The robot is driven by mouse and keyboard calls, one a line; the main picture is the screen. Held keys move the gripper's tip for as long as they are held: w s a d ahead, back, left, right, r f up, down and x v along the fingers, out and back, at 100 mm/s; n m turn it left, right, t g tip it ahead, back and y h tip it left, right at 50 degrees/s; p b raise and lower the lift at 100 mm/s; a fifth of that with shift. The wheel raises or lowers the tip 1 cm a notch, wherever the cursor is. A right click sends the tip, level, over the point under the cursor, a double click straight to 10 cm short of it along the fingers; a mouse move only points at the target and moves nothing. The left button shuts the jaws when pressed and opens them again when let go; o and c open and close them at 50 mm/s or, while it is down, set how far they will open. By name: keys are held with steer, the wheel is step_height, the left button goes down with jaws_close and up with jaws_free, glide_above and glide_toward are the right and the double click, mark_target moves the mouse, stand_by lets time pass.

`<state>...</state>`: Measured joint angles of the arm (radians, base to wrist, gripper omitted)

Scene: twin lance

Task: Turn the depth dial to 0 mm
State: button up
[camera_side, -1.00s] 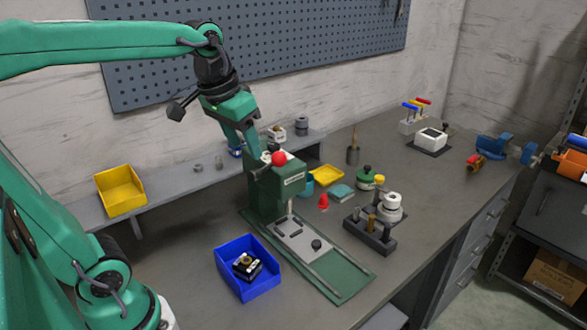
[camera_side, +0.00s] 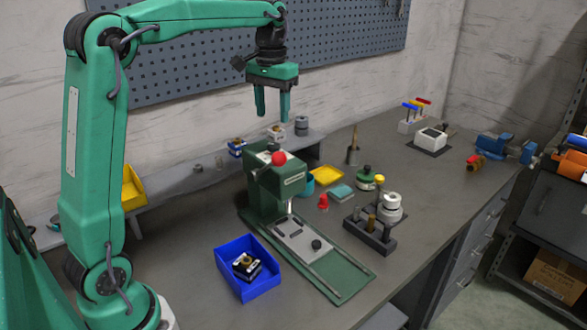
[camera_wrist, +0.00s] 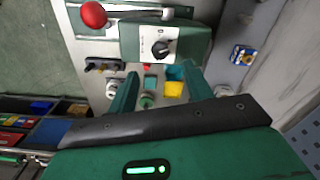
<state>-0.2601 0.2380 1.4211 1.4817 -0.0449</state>
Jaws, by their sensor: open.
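The green bench press (camera_side: 262,195) stands on the bench with a red ball-ended lever (camera_side: 279,158). Its head (camera_wrist: 190,42) shows in the wrist view, carrying a black depth dial (camera_wrist: 161,47) on a white plate. The dial's scale marks are too small to read, and I cannot make out the dial in the side view. My gripper (camera_side: 273,114) is open and empty, pointing down above the press and clear of it. In the wrist view my gripper's fingers (camera_wrist: 160,72) stand apart, just below the dial in the picture.
A blue bin (camera_side: 262,285) with a small part sits left of the press base. A tool stand (camera_side: 370,238) and several small items lie to its right. A shelf (camera_side: 185,190) with small boxes runs behind, under the pegboard (camera_side: 350,40). The air around my gripper is free.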

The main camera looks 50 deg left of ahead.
mark_target(274, 144)
steer(key=shift+f, duration=0.15)
steer(key=shift+f, duration=3.8)
steer(key=shift+c, duration=0.4)
steer(key=c, duration=0.9)
steer(key=shift+n, duration=0.4)
steer(key=n, duration=0.9)
steer(key=shift+r, duration=0.1)
steer(key=shift+n, duration=0.3)
